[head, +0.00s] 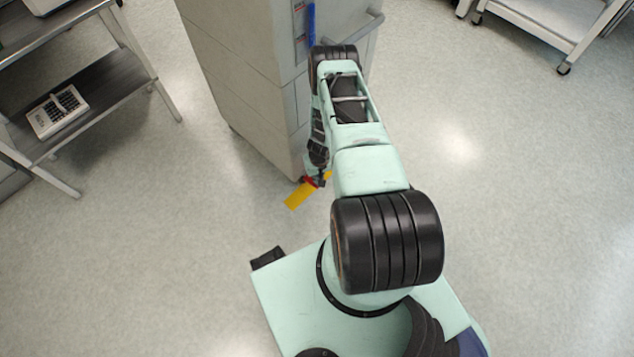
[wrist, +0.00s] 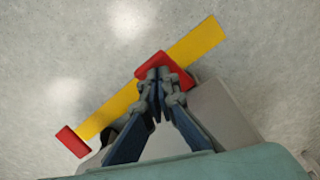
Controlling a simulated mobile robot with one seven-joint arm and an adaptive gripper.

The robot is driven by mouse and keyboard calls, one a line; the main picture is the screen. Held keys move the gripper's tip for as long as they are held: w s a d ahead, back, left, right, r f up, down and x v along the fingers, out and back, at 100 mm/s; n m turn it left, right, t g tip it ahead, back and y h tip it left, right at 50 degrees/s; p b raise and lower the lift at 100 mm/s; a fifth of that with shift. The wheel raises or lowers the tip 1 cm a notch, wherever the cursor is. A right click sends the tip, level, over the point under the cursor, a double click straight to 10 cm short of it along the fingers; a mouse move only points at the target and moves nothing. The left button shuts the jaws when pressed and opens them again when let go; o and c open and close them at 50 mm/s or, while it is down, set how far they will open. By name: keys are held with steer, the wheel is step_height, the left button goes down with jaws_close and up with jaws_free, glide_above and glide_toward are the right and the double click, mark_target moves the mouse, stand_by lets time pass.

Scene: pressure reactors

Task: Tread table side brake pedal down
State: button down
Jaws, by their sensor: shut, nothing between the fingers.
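A long yellow bar (head: 297,195) lies low at the foot of the grey cabinet. In the wrist view the yellow bar (wrist: 200,42) runs diagonally and carries two red pedals. One red pedal (wrist: 176,69) is right at my gripper (wrist: 160,74), whose fingers are together and empty, with their tips over it. I cannot tell if they touch it. The other red pedal (wrist: 72,141) is at the lower left in the wrist view and hidden behind my arm in the head view.
The tall grey cabinet (head: 245,75) stands right behind the pedals, with a side handle (head: 362,33). A metal table (head: 105,75) with a keypad device (head: 58,110) on its lower shelf is at the left. A white cart (head: 560,30) is at upper right. The floor between is clear.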

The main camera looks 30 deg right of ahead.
step_height(320, 180, down, 5)
steer(key=b, duration=0.4)
steer(key=shift+r+b, duration=0.2)
steer(key=shift+b, duration=0.2)
steer(key=shift+s+r+p, duration=0.15)
steer(key=shift+r+p, duration=0.2)
steer(key=shift+p, duration=0.05)
steer(key=s+p, duration=0.1)
steer(key=s, duration=0.1)
steer(key=shift+s+a+r+p, duration=0.2)
steer(key=shift+s+r+p, duration=0.15)
steer(key=shift+r+p, duration=0.05)
steer(key=shift+r, duration=0.1)
step_height(320, 180, up, 12)
steer(key=s, duration=0.1)
steer(key=shift+s, duration=0.1)
